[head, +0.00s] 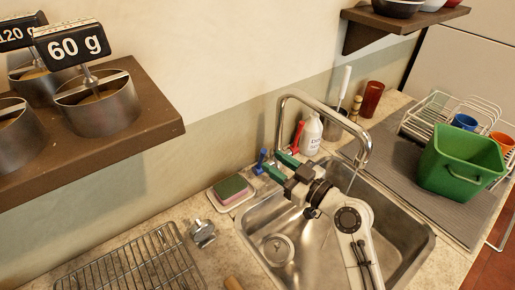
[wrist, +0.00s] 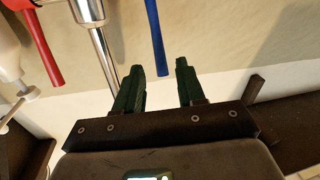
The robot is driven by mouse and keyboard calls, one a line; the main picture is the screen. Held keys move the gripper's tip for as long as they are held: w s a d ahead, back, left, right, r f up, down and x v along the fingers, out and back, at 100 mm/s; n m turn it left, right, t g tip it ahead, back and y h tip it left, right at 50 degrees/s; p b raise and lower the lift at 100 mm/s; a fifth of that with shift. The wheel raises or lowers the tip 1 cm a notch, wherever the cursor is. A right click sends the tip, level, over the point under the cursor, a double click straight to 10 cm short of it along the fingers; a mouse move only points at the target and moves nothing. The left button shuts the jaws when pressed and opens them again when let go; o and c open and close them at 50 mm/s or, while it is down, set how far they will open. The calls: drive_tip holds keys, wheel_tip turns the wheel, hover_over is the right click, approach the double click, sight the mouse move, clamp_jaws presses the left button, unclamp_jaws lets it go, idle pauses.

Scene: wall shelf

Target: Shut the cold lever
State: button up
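The cold lever is the blue lever (head: 260,161) at the left of the tap base in the head view. In the wrist view the blue lever (wrist: 157,38) hangs down from the top, its lower end between the fingertips in the picture. My gripper (head: 271,160) is open, with green fingers pointing at the tap levers. In the wrist view my gripper (wrist: 160,66) shows a gap between its fingers; contact with the lever cannot be told. The chrome tap (head: 318,100) arches over the sink, with a thin stream under its spout (head: 352,181).
A red lever (head: 298,135) stands right of the blue one. A white bottle (head: 311,134) stands close behind. The steel sink (head: 405,225) lies under my arm. A sponge (head: 230,188), a wire rack (head: 140,268) and a green bin (head: 455,165) stand around it.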

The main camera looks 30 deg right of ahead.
drive_tip(key=p, duration=0.2)
hover_over(258, 170)
drive_tip(key=shift+a, duration=0.1)
drive_tip(key=shift+c, duration=0.2)
clamp_jaws()
idle(0.4)
